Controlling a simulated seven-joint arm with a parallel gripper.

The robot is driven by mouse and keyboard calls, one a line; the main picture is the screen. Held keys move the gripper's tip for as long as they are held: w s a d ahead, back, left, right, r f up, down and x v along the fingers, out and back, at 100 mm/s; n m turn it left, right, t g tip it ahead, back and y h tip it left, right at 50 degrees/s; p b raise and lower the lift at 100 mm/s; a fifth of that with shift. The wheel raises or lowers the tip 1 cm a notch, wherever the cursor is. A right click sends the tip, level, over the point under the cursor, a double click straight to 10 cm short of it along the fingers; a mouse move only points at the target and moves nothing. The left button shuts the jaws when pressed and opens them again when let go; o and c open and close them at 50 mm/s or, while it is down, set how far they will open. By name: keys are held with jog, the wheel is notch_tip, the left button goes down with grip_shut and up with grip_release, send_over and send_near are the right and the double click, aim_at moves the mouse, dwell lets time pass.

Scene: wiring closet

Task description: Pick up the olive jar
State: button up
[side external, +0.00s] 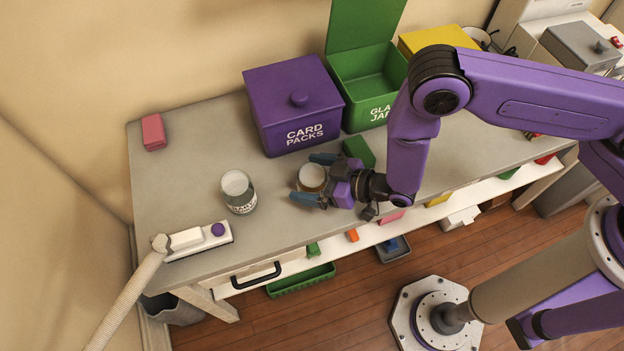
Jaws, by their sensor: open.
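My gripper (312,179) is open over the grey worktop, its blue fingers pointing left. A round jar (312,177) with a pale top and a brownish rim stands between the fingers. Its lower part is partly hidden by the gripper, and I cannot tell whether the fingers touch it. A second jar (238,192), of clear glass with a pale top and a dark-lettered label, stands upright to the left, apart from the gripper. The label is too small to read, so I cannot tell which one is the olive jar.
A purple "card packs" bin (292,104) and an open-lidded green bin (367,84) stand behind. A green block (359,151) is close behind my gripper. A red block (154,132) and a white power strip (197,240) lie left. The worktop's left part is mostly clear.

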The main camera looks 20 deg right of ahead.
jog(key=shift+c, duration=0.4)
jog(key=c, duration=1.1)
jog(key=shift+o, duration=0.2)
jog(key=shift+r, duration=0.1)
